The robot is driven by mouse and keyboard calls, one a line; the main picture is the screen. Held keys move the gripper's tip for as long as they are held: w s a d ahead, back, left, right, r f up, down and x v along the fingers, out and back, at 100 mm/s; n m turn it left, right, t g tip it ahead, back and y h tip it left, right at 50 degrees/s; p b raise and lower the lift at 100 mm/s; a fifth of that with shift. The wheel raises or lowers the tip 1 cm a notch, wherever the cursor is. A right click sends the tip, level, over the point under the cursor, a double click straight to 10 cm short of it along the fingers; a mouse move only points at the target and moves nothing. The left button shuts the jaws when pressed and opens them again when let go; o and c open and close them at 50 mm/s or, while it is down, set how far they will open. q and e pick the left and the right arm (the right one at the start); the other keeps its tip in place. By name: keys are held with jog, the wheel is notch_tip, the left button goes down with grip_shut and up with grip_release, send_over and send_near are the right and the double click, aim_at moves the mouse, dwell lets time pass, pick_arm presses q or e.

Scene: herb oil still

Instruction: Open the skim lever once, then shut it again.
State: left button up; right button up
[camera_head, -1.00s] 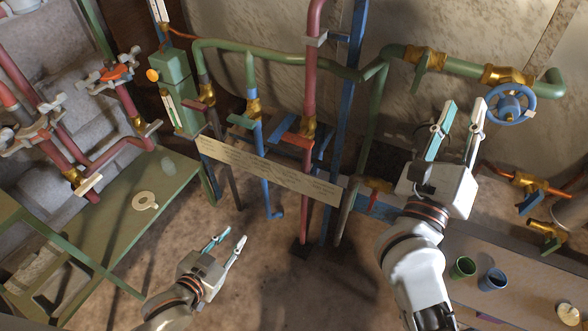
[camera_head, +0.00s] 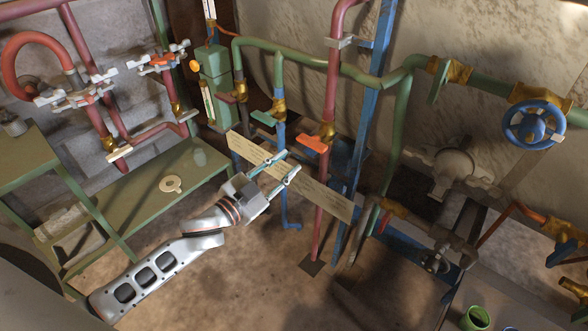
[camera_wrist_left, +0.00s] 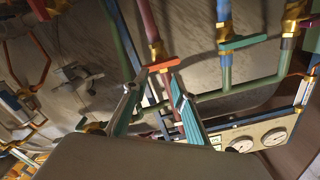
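I cannot read which handle is the skim lever. An orange lever (camera_head: 314,143) sits on a brass valve on the red pipe; in the left wrist view the orange lever (camera_wrist_left: 163,65) lies just beyond my fingertips. A green lever (camera_head: 264,118) sits on the blue pipe to its left, and the green lever (camera_wrist_left: 243,42) also shows at upper right in the wrist view. My left gripper (camera_head: 290,161) is open and empty, in front of the pale board, below and left of the orange lever. Its two fingers (camera_wrist_left: 156,77) stand apart. My right gripper is out of view.
A pale lettered board (camera_head: 325,194) runs slantwise before the pipes. A blue handwheel (camera_head: 534,124) is at right. A green bench (camera_head: 145,190) holding a pale ring-shaped piece stands at left. A green cup (camera_head: 475,318) is at bottom right. The floor in front is open.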

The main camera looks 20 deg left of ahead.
aim_at(308, 145)
pick_arm(q)
jog(key=w+d+m+b, duration=0.1)
jog(key=w+m, duration=0.2)
jog(key=m, duration=0.1)
jog(key=w+d+m+b, duration=0.1)
jog(key=w+m, duration=0.2)
jog(key=m, duration=0.1)
jog(key=w+d+m+b, duration=0.1)
jog(key=w+m, duration=0.2)
jog(key=m, duration=0.1)
jog(key=shift+w+d+r, duration=0.25)
jog(key=shift+w+d, duration=0.05)
jog(key=shift+w, duration=0.2)
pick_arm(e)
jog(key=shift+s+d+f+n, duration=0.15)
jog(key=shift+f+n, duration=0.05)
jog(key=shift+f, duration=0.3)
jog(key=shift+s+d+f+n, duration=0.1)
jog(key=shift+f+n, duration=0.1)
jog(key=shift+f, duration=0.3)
pick_arm(q)
jog(key=shift+c, duration=0.2)
grip_shut()
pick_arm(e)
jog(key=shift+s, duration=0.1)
